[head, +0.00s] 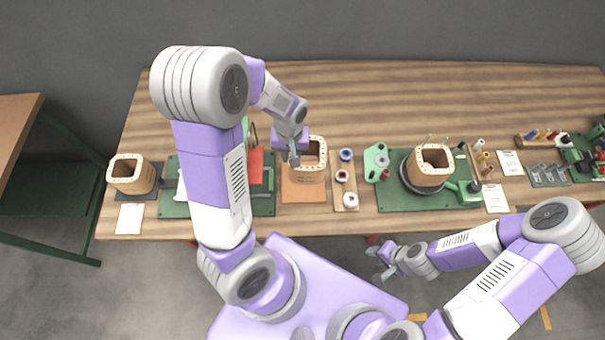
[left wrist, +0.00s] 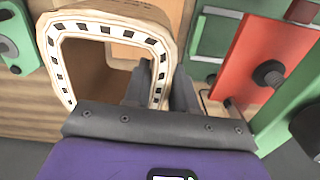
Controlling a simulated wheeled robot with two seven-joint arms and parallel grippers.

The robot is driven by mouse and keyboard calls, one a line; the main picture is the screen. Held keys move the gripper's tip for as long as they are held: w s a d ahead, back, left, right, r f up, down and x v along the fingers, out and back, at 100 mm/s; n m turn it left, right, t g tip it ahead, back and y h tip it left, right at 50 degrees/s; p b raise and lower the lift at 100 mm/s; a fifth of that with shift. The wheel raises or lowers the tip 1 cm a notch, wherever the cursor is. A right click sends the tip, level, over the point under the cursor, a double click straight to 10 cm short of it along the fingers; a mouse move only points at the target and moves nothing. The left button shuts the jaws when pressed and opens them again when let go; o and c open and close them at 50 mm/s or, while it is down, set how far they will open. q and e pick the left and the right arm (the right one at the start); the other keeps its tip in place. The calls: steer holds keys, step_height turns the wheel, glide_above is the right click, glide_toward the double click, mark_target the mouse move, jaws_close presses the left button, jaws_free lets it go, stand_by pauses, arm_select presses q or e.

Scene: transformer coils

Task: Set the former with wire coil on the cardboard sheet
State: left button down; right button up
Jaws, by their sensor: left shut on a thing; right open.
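A tan square former (head: 313,173) with a cream, dark-marked rim is at the orange-brown cardboard sheet (head: 303,194), overlapping its back part in the head view. I cannot tell whether it rests on the sheet or hangs just above it. My left gripper (head: 294,158) is shut on the former's wall at its left side. In the left wrist view the former's rim (left wrist: 52,62) is large, with the wall between the fingers (left wrist: 165,85). Any wire on it is hard to make out. My right gripper (head: 381,265) is open and empty, in front of the table edge.
A second former (head: 132,178) stands on a dark mat at the left. A third former (head: 430,172) stands on a round base on a green board (head: 395,198). A wooden strip with spools (head: 346,182) lies right of the sheet. A red block (head: 256,165) is close at the left.

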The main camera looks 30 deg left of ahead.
arm_select(q)
steer(key=shift+s+a+n, duration=0.3)
steer(key=shift+s, duration=0.1)
step_height(320, 180, down, 9)
steer(key=shift+s+a+f+b, duration=0.1)
steer(key=shift+f+b, duration=0.05)
steer(key=shift+b, duration=0.4)
steer(key=shift+f, duration=0.5)
steer(key=shift+r, duration=0.1)
steer(key=c, duration=1.4)
jaws_free()
steer(key=shift+f, duration=0.2)
steer(key=o, duration=0.5)
